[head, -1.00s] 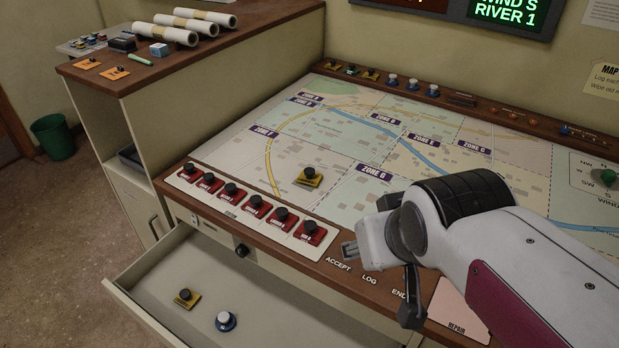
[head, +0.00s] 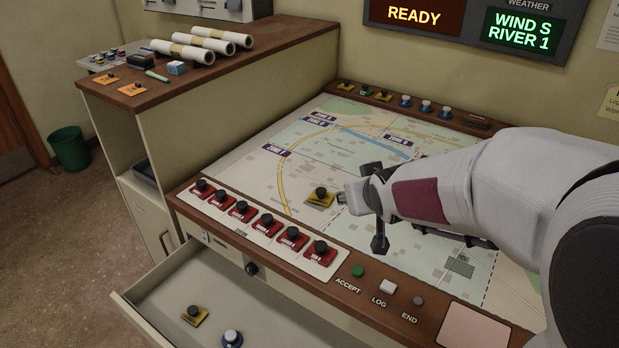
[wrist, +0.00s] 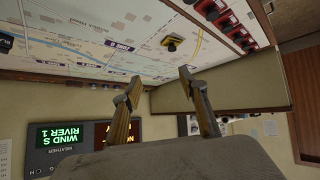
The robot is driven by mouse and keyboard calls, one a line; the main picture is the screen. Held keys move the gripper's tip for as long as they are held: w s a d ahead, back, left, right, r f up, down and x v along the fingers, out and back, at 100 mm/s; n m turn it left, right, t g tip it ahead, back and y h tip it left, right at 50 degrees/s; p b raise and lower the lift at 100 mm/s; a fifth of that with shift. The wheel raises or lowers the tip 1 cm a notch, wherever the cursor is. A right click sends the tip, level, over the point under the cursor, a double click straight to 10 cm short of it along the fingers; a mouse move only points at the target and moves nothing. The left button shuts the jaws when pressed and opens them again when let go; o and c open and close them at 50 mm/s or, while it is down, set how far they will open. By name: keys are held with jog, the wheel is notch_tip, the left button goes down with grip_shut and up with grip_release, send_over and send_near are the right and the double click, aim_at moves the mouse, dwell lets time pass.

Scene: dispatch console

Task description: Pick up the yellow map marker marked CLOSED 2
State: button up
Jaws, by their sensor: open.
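A yellow map marker (head: 320,199) with a black knob stands on the map, below ZONE F. It also shows in the wrist view (wrist: 172,43), beyond my fingertips. Another yellow marker (head: 194,316) lies in the open drawer. More yellow markers (head: 346,86) stand on the back rail. I cannot read the lettering on any of them, so I cannot tell which is CLOSED 2. My gripper (head: 376,208) is over the map, just right of the map marker. Its fingers (wrist: 160,86) are spread apart with nothing between them.
A row of red markers (head: 265,225) lines the front edge, beside the ACCEPT, LOG and END buttons (head: 387,287). The drawer (head: 265,307) stands open below and holds a blue-and-white marker (head: 232,339). Paper rolls (head: 205,43) lie on the left cabinet.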

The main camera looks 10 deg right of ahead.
jog(key=w+f+t+y, duration=0.1)
jog(key=w+f+t, duration=0.1)
jog(key=w+f, duration=0.65)
jog(key=n+t+y, duration=0.1)
jog(key=t+y, duration=0.1)
send_over(327, 214)
jog(key=s, duration=0.3)
jog(key=f, duration=0.7)
jog(key=shift+w+d, duration=0.15)
jog(key=shift+w, duration=0.1)
jog(key=shift+x, duration=1.35)
jog(key=shift+f, duration=0.1)
